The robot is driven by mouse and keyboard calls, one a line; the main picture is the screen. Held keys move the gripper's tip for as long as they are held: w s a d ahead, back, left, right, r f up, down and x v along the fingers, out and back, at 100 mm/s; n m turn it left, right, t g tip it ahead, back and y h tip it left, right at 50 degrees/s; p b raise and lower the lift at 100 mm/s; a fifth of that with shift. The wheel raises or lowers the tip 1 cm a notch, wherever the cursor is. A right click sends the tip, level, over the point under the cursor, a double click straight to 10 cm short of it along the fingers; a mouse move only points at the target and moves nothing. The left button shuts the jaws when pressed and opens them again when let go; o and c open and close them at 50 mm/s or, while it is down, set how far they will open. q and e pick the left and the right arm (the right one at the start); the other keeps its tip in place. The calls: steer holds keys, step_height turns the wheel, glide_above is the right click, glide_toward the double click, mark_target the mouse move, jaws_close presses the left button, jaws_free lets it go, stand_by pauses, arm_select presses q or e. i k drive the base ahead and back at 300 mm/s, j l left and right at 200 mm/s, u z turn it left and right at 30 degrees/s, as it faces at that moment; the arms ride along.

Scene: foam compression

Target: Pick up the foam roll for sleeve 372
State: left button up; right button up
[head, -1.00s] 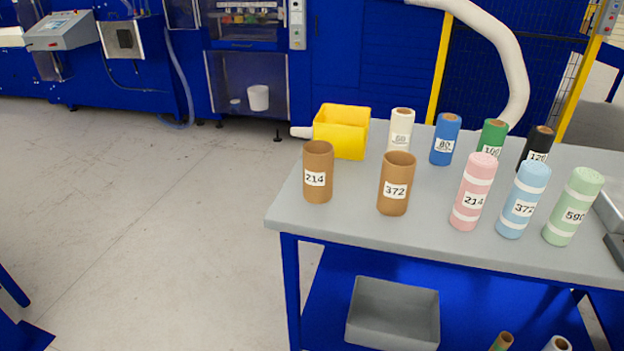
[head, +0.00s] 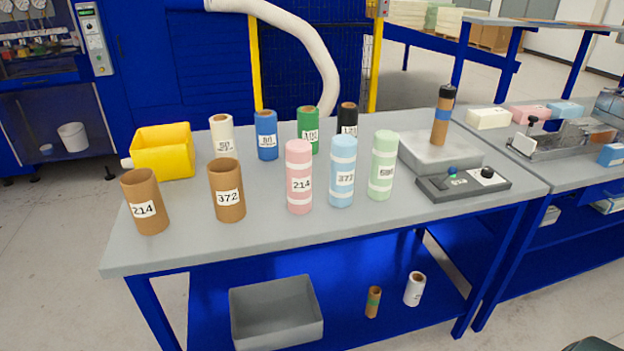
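The light blue foam roll labelled 372 (head: 342,172) stands upright on the grey table (head: 270,235), with white bands near its top and bottom. It stands between the pink foam roll labelled 214 (head: 299,178) and the green foam roll labelled 590 (head: 383,166). The brown cardboard sleeve labelled 372 (head: 227,190) stands upright to the left of the pink roll. The brown sleeve labelled 214 (head: 146,202) stands farther left near the table's left edge. Neither of my grippers shows in the head view.
Behind stand a yellow container (head: 163,152) and white, blue, green and black rolls. At right are a grey block with a brown tube (head: 441,118) on it and a control box (head: 463,184). A grey bin (head: 277,314) sits on the lower shelf. The table's front strip is clear.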

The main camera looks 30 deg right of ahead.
mark_target(343, 153)
steer(key=k+l+z, duration=0.1)
steer(key=l+z, duration=0.15)
steer(key=l, duration=0.4)
steer(key=k+l+z, duration=0.2)
steer(key=l, duration=0.45)
steer(key=i, duration=0.1)
